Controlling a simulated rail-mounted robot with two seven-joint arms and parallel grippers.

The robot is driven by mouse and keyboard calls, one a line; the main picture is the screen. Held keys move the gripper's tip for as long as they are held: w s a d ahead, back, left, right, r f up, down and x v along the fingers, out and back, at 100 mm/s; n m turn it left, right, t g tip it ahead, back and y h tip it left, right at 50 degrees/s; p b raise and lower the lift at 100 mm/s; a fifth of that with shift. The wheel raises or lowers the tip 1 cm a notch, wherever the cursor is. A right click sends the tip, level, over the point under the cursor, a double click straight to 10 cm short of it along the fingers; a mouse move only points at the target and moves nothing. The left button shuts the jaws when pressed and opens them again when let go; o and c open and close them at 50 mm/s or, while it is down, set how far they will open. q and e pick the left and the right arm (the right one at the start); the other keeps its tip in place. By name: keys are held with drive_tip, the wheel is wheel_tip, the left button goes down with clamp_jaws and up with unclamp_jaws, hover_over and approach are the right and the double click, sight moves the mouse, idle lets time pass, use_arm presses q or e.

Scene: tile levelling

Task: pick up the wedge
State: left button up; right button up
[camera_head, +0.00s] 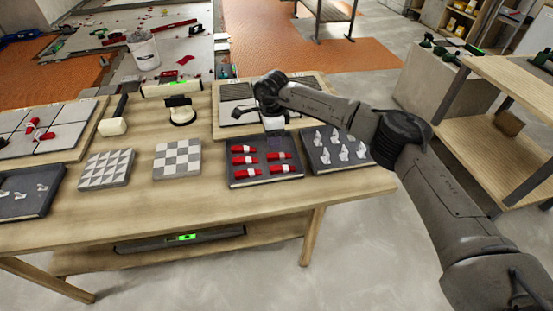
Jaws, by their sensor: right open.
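Several red wedges with white parts lie in rows in a dark tray (239,181) at the right-middle of the table; one red wedge (243,160) lies in its left column. My right gripper (274,138) comes in from the right and points down over the back part of this tray. It is open, with no wedge visibly held. Its fingers are small and dark against the tray, so their exact height above the wedges is hard to tell. More red wedges (42,136) sit on the grey tiles at the far left. My left gripper is not in view.
A tray of white clips (340,152) stands right of the wedge tray. A checkered tile (177,159) and a triangle-patterned tile (106,169) lie to the left. The table's front strip is clear.

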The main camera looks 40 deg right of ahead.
sight(272, 155)
drive_tip(key=shift+f+b, duration=0.4)
drive_tip(key=shift+f, duration=1.4)
drive_tip(key=f, duration=0.1)
drive_tip(key=f+b, duration=0.1)
drive_tip(key=f, duration=0.1)
drive_tip(key=f+b, duration=0.1)
drive_tip(key=shift+w+f, duration=0.15)
drive_tip(key=shift+w, duration=0.15)
drive_tip(key=shift+f, duration=0.45)
drive_tip(key=c, duration=0.9)
drive_tip(key=shift+c, duration=0.2)
